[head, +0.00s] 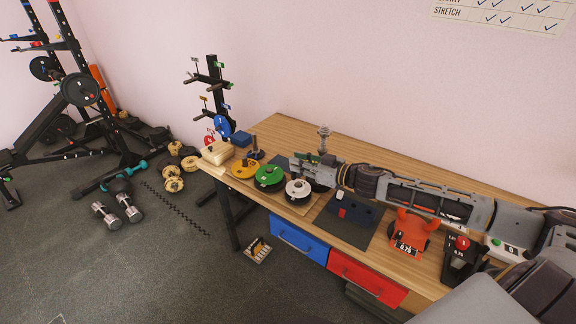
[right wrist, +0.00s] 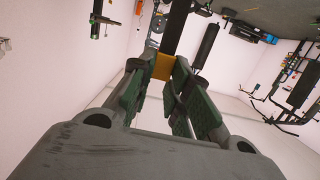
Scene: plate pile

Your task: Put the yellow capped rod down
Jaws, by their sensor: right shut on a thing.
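My right gripper (head: 297,165) reaches in from the right, low over the wooden table (head: 390,166), above and behind the white plate (head: 298,190). In the right wrist view its green-padded fingers (right wrist: 161,75) are shut on the yellow part of the yellow capped rod (right wrist: 163,66). A dark length (right wrist: 177,28) extends beyond the yellow part, away from the fingers. In the head view I cannot make out the rod clearly at the gripper, and whether it touches anything is not clear. My left gripper is not in view.
A green plate (head: 270,177) and a yellow plate (head: 245,169) sit left of the white one. A metal post (head: 323,138) stands behind the gripper. A dark blue box (head: 355,210) and an orange device (head: 409,232) stand at right.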

